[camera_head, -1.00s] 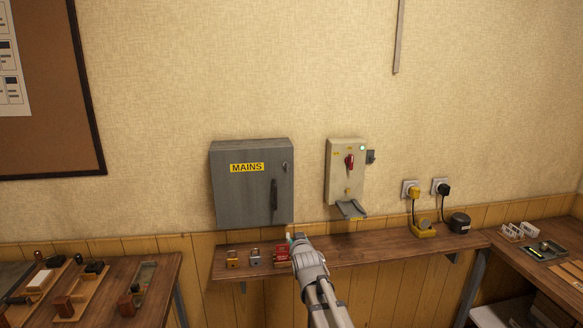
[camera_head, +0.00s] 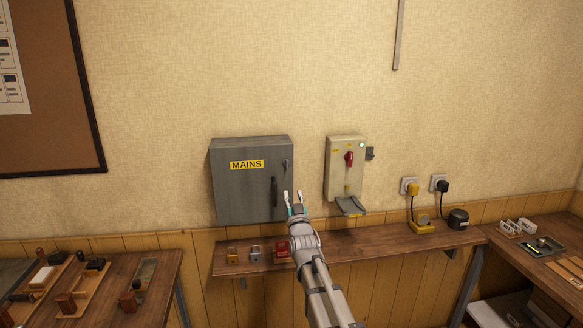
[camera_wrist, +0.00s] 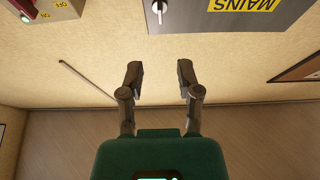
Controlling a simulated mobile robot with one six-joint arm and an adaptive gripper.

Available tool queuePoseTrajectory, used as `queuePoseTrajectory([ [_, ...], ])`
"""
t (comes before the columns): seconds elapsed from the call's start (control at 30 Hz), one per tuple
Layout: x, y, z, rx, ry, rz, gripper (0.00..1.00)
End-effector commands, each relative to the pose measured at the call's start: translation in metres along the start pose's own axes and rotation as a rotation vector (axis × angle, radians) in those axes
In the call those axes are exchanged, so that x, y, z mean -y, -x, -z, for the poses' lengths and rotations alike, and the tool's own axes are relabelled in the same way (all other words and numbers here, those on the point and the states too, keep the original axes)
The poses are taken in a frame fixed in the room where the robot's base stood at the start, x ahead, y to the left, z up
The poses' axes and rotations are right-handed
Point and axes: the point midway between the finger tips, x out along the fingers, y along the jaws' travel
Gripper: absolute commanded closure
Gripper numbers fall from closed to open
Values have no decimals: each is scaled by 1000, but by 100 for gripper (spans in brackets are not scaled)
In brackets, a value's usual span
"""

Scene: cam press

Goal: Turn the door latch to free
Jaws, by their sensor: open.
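The grey MAINS cabinet (camera_head: 251,190) hangs on the wall. Its small door latch (camera_head: 285,163) sits at the upper right of the door, above a dark vertical handle (camera_head: 274,190). My gripper (camera_head: 294,196) is open and empty, pointing up by the cabinet's lower right edge, below the latch. In the wrist view its two fingers (camera_wrist: 160,80) are spread apart, with the latch beyond them and not touched.
A switch box with a red rotary handle (camera_head: 349,158) is on the wall to the right. Padlocks (camera_head: 255,253) and a red item (camera_head: 282,249) lie on the wooden shelf (camera_head: 375,239) below. Sockets with plugs (camera_head: 412,188) are further right.

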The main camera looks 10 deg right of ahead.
Motion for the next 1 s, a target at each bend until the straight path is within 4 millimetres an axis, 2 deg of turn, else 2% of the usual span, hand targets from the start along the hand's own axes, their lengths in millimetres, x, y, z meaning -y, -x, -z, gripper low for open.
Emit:
queuePoseTrajectory([
  [0.17,0,-5,0,1,0,0,56],
  [0.37,0,-23,1,1,0,0,56],
  [1.0,1,-116,1,1,0,0,56],
])
